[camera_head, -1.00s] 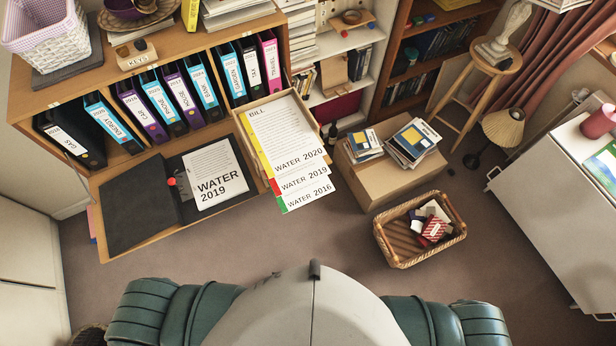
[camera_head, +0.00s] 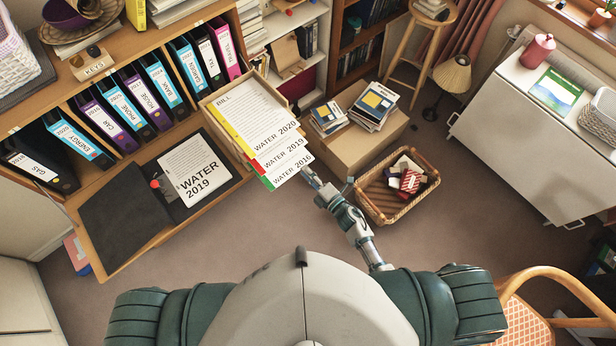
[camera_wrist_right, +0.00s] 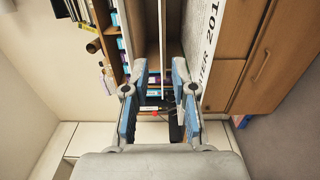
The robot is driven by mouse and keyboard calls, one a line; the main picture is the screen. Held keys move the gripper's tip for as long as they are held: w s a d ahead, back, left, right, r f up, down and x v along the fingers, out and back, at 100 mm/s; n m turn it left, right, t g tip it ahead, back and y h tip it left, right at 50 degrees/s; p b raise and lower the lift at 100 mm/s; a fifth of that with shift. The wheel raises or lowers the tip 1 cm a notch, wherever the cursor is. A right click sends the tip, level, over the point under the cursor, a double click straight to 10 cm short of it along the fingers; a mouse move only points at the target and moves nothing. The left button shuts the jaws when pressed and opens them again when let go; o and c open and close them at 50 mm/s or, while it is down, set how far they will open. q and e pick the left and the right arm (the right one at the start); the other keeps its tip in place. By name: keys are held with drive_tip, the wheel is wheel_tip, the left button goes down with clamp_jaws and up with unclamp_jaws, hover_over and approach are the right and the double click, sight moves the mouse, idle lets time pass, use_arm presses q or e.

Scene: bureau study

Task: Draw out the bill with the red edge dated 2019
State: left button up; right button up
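The red-edged bill (camera_head: 285,156), marked WATER 2019, sticks out of a wooden tray (camera_head: 203,103). It lies between the yellow-edged WATER 2020 bill (camera_head: 248,112) on top and the green-edged WATER 2016 bill (camera_head: 292,170) below; most of it is hidden. My right gripper (camera_head: 312,179) is at the lower right end of the bills, close to the WATER 2016 sheet; I cannot tell whether it touches. My left gripper is not in view.
An open black binder (camera_head: 125,205) with a WATER 2019 page (camera_head: 193,176) lies left of the tray. Binders (camera_head: 120,108) stand on the shelf behind. A cardboard box (camera_head: 375,140) and wicker basket (camera_head: 400,215) stand to the right. Floor in front is clear.

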drive_tip(key=b+x, duration=0.2)
drive_tip(key=x, duration=0.6)
drive_tip(key=shift+a+f, duration=0.15)
drive_tip(key=shift+a, duration=0.2)
drive_tip(key=shift+w, duration=0.3)
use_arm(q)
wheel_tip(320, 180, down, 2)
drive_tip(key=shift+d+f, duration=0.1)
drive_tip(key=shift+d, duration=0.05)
use_arm(e)
drive_tip(key=shift+d, duration=0.1)
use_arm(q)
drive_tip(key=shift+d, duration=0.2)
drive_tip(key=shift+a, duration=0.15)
use_arm(e)
drive_tip(key=shift+a, duration=0.4)
drive_tip(key=shift+d, duration=0.1)
clamp_jaws()
